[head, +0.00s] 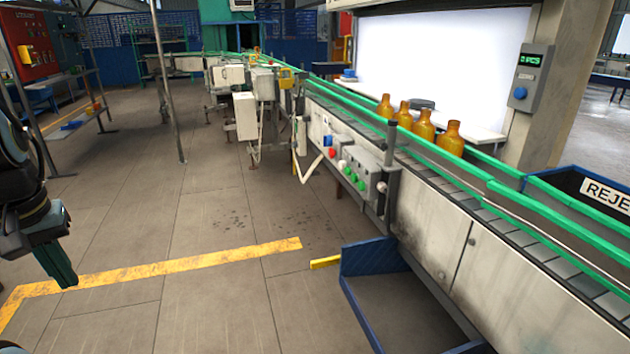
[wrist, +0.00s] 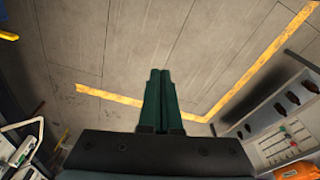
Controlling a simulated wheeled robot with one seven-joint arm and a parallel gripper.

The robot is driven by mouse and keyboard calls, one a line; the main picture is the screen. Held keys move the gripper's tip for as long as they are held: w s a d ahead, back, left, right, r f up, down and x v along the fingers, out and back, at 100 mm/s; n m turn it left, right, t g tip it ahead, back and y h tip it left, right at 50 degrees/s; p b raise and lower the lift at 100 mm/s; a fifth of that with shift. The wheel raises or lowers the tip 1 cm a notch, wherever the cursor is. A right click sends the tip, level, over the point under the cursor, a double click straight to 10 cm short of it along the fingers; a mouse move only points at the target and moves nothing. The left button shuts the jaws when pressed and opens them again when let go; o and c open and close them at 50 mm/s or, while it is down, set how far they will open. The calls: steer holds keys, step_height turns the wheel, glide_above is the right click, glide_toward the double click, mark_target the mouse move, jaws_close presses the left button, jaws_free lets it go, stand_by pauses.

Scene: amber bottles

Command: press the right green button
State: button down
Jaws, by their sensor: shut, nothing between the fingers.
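A grey control box (head: 358,172) is fixed to the near side of the conveyor in the head view. It carries small green buttons; the right green button (head: 361,186) sits low on its face, with another green button (head: 350,175) to its left. My gripper (head: 62,268) hangs at the far left of the head view, pointing down, well apart from the box. In the wrist view, its dark green fingers (wrist: 160,75) are together with nothing between them. The green buttons cannot be made out in the wrist view.
Several amber bottles (head: 423,124) stand on the conveyor (head: 480,195). A blue-sided bin (head: 370,258) juts out below it. A thin post (head: 168,85) stands behind the open floor (head: 210,215), which is clear between my gripper and the box. A wall unit (head: 531,78) has a blue button.

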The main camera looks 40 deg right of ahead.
steer(key=shift+w+a, duration=0.1)
steer(key=shift+a, duration=0.2)
steer(key=w+d+f+m+t+h+b, duration=0.1)
steer(key=w+d+f+t+h+b, duration=0.15)
steer(key=w+d, duration=0.65)
steer(key=w+d+f+t+h+b, duration=0.25)
steer(key=w+d+f, duration=0.2)
steer(key=d, duration=0.85)
steer(key=d+m+t+h+b, duration=0.1)
steer(key=d+h+b, duration=0.25)
steer(key=d, duration=1.25)
steer(key=s+d+h+b, duration=0.2)
steer(key=s+d+h, duration=0.5)
steer(key=d, duration=0.8)
steer(key=s, duration=0.2)
steer(key=shift+s+d+f, duration=0.15)
steer(key=shift+s, duration=0.15)
